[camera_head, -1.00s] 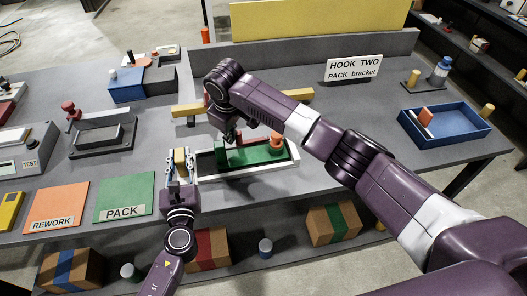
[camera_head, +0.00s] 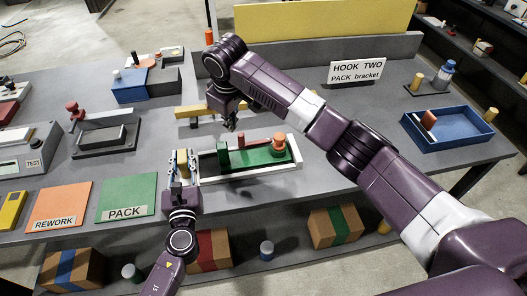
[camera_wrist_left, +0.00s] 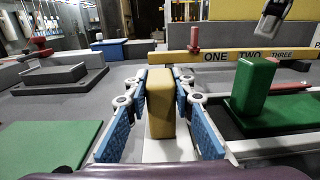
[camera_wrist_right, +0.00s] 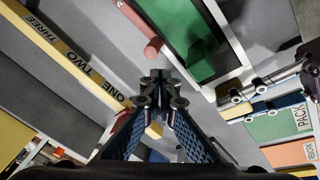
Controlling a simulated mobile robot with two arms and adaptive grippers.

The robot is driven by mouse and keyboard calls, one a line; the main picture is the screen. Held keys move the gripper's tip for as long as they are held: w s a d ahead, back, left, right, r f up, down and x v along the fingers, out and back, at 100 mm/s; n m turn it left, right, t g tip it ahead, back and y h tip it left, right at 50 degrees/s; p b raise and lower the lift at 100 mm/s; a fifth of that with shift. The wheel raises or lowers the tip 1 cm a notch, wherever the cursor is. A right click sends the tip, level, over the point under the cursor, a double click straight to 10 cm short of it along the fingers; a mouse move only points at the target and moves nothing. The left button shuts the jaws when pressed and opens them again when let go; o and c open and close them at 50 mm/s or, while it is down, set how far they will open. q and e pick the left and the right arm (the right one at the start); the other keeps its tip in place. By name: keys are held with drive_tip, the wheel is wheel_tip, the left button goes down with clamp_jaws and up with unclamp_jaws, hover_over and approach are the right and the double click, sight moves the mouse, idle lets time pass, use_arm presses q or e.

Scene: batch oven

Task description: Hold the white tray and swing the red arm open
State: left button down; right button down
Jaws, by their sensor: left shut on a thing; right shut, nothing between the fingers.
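The white tray (camera_head: 248,177) lies on the grey bench with a green plate and an upright green block (camera_head: 223,154) in it. An orange round part (camera_head: 279,146) stands at its right end. The red arm (camera_head: 241,141) shows behind the green plate. It also shows in the left wrist view (camera_wrist_left: 290,87), and its rounded end shows in the right wrist view (camera_wrist_right: 150,46). My left gripper (camera_head: 182,170) is shut on the yellow block (camera_wrist_left: 160,104) at the tray's left end. My right gripper (camera_head: 231,126) is shut and empty, above and behind the tray, apart from the red arm.
A yellow bar (camera_wrist_left: 216,56) marked ONE, TWO, THREE stands behind the tray. Green PACK (camera_head: 127,196) and orange REWORK (camera_head: 59,206) mats lie to the left. A blue bin (camera_head: 447,140) stands at the right. Bare bench lies between bin and tray.

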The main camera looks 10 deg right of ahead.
use_arm(q)
drive_tip(key=shift+a+f, duration=0.1)
drive_tip(key=shift+f, duration=0.05)
drive_tip(key=c, duration=1.6)
unclamp_jaws()
drive_tip(key=s, duration=1.2)
